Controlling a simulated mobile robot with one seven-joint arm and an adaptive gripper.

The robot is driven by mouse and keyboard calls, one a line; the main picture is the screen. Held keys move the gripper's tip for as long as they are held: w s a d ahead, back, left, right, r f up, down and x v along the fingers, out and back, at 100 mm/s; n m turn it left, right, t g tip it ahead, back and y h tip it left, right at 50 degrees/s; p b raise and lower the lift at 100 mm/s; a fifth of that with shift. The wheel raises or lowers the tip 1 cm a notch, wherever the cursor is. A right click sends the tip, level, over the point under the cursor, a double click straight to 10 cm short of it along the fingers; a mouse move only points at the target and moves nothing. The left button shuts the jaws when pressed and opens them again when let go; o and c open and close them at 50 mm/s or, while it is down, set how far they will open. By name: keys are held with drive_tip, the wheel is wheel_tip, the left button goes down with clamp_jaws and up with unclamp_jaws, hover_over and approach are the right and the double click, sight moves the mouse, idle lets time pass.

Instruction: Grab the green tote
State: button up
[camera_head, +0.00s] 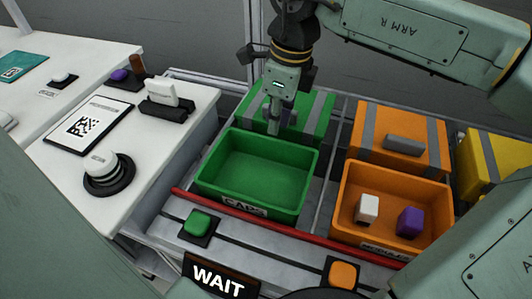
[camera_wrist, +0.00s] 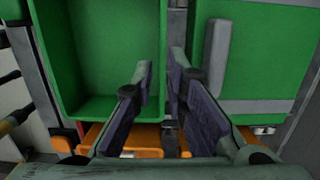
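The green tote (camera_head: 215,185) is an open, empty bin with a CAPS label on its front. It sits in the middle of the head view, and in the wrist view its inside (camera_wrist: 100,50) fills the upper left. My gripper (camera_head: 283,122) points down at the tote's back edge. In the wrist view my gripper (camera_wrist: 162,62) has its two dark pads apart, with the tote's rim lying along the gap between them. I cannot tell whether either pad touches the rim. The fingertips are partly hidden in the head view.
A green closed box (camera_head: 318,112) stands right behind the tote. An orange bin (camera_head: 345,222) with a white and a purple block is to the right, with an orange box (camera_head: 425,125) behind it. A red rail (camera_head: 300,232) runs in front. A white counter (camera_head: 60,185) is left.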

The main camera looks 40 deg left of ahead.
hover_over(267, 159)
drive_tip(key=d, duration=0.1)
wheel_tip(267, 159, down, 5)
drive_tip(key=shift+w+d+r, duration=0.1)
drive_tip(key=shift+d+r, duration=0.05)
drive_tip(key=shift+r, duration=0.05)
drive_tip(key=f, duration=0.2)
drive_tip(key=f+p, duration=0.1)
drive_tip(key=a+f+p, duration=0.1)
drive_tip(key=f, duration=0.1)
drive_tip(key=shift+f, duration=0.3)
drive_tip(key=shift+c, duration=0.2)
clamp_jaws()
drive_tip(key=shift+w+r, duration=0.1)
drive_tip(key=shift+r, duration=0.05)
